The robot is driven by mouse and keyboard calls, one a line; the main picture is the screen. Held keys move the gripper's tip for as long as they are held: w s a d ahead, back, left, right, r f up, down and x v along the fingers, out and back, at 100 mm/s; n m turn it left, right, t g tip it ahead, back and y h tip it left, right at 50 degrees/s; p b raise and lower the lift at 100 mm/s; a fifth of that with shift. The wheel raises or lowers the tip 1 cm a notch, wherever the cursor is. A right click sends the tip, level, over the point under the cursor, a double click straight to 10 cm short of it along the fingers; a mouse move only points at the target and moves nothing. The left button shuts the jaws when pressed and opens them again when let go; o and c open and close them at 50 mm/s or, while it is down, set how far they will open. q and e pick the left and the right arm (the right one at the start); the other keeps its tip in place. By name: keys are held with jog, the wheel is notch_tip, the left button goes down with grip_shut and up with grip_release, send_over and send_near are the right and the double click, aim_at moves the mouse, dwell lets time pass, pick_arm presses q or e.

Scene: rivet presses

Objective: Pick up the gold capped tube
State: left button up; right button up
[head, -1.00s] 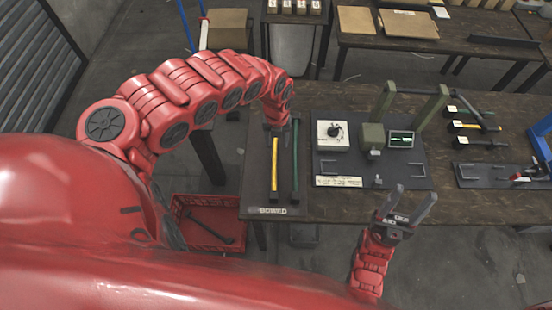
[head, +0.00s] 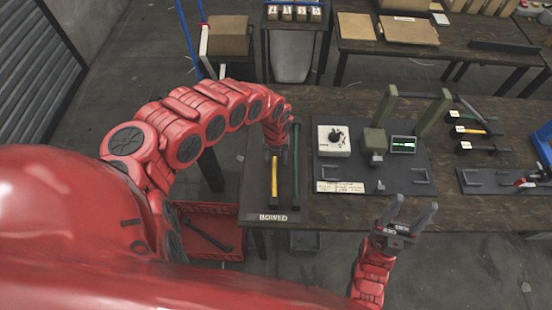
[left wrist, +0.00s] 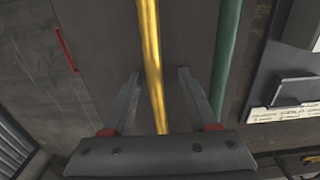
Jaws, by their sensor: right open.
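A gold tube (head: 274,180) lies lengthwise on the dark board marked BOWED (head: 252,195), left of a green tube (head: 296,165). Its far part is hidden by my left gripper (head: 274,149), which is over it. In the left wrist view, the gold tube (left wrist: 150,50) runs between the two spread fingers of my left gripper (left wrist: 158,74), with a gap on each side. How far the fingertips are above the board is unclear. The green tube (left wrist: 227,50) is outside the right finger. My right gripper (head: 413,208) is open and empty near the table's front edge.
Right of the board are a white box with a knob (head: 333,141) and a green press (head: 375,141) on a dark plate. Several tagged tubes (head: 480,131), one yellow, lie farther right. A red crate (head: 215,250) stands on the floor.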

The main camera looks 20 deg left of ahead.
pick_arm(q)
grip_shut()
jog(key=shift+d+r, duration=0.1)
dwell(0.4)
